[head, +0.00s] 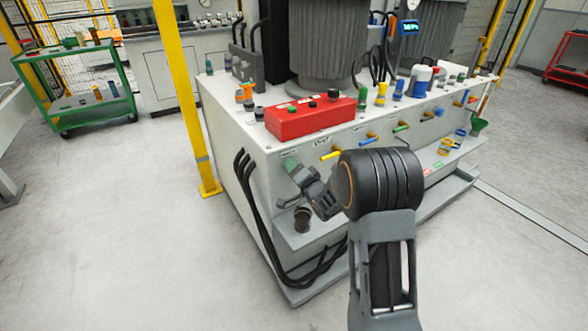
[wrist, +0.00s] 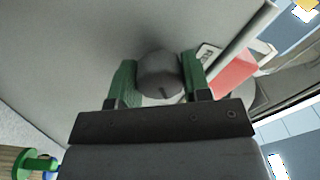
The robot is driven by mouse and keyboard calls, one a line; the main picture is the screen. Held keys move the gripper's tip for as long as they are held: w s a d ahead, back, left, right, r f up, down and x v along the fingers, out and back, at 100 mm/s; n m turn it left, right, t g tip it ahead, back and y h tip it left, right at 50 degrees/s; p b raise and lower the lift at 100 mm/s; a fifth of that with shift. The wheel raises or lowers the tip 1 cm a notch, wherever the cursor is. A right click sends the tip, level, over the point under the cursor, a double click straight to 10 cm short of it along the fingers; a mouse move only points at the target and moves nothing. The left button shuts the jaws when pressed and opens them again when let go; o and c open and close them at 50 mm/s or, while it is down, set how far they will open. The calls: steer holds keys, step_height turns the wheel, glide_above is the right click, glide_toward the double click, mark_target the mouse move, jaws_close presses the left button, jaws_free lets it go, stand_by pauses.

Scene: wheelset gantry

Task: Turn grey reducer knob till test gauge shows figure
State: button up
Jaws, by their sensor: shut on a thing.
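The grey reducer knob (wrist: 160,73) shows in the wrist view as a rounded dark grey cap. My gripper (wrist: 158,80) is shut on it, with one green finger on each side. In the head view my gripper (head: 292,166) reaches the front face of the white machine base (head: 228,132), near its left corner. The knob cannot be made out there behind my gripper.
A red control box (head: 310,119) sits on the base above my gripper. Coloured levers, including a yellow one (head: 331,155), stick out to the right. A dark cup (head: 302,219) stands on the lower ledge. Black hoses (head: 246,190) hang at the left.

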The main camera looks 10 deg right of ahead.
steer(key=shift+f, duration=0.1)
steer(key=o, duration=0.9)
steer(key=p+v, duration=0.1)
steer(key=v, duration=1.3)
steer(key=shift+p, duration=0.4)
steer(key=shift+w, duration=0.1)
